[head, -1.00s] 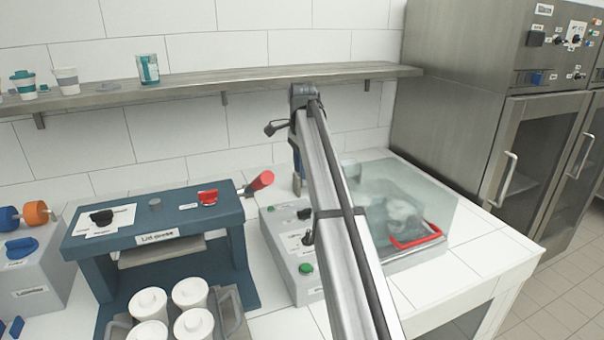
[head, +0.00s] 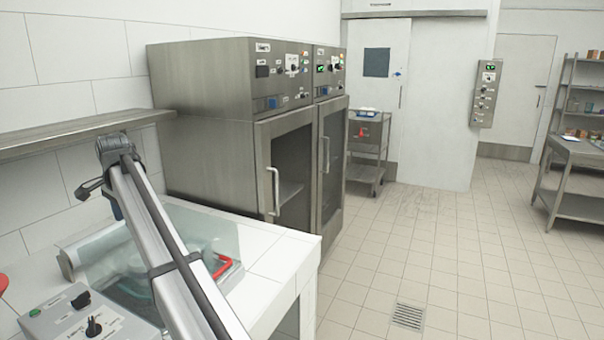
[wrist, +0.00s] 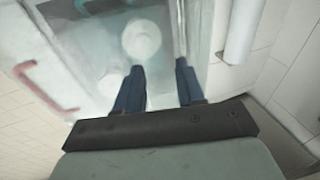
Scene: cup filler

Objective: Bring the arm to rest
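My arm rises from the bottom of the head view over the left end of the counter. My gripper is mostly hidden behind the arm there, with only a bit of dark blue showing. In the wrist view my gripper (wrist: 158,72) has its two dark blue fingers apart with nothing held between them. It hangs over a clear cover (wrist: 95,45) with a red handle (wrist: 45,92). A pale round thing (wrist: 142,40) shows blurred through the cover. In the head view the red handle (head: 226,266) shows just right of the arm.
A grey control box (head: 70,318) sits at the lower left, and a steel shelf (head: 80,132) runs along the wall above. Two steel cabinets with glass doors (head: 285,175) stand beyond the white counter (head: 285,258). The tiled floor (head: 420,250) to the right is clear.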

